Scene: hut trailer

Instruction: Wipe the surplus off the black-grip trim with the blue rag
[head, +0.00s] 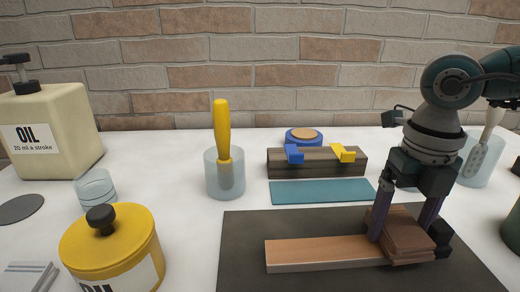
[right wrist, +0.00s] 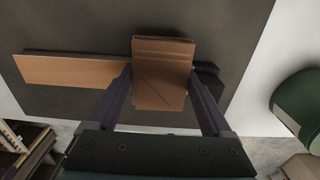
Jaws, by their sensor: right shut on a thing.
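The trim, a flat wooden strip (head: 320,252) with a black grip (head: 443,238) at its right end, lies on the dark mat. In the right wrist view the strip (right wrist: 70,70) and the grip (right wrist: 209,78) also show. My right gripper (head: 403,235) is shut on a folded brown cloth (head: 405,240), which lies over the strip's right part beside the black grip. The cloth (right wrist: 162,72) sits between both fingers in the wrist view and hides the wood under it. A flat teal-blue piece (head: 320,191), perhaps a cloth, lies behind the mat. My left gripper is out of view.
The dark mat (head: 245,225) is clear left of the strip. Behind stand a glass with a yellow-handled tool (head: 222,150), a dark block with blue and yellow clips (head: 315,168) and a blue tin (head: 304,138). A yellow oil pot (head: 110,245) and oil jug (head: 55,130) stand left.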

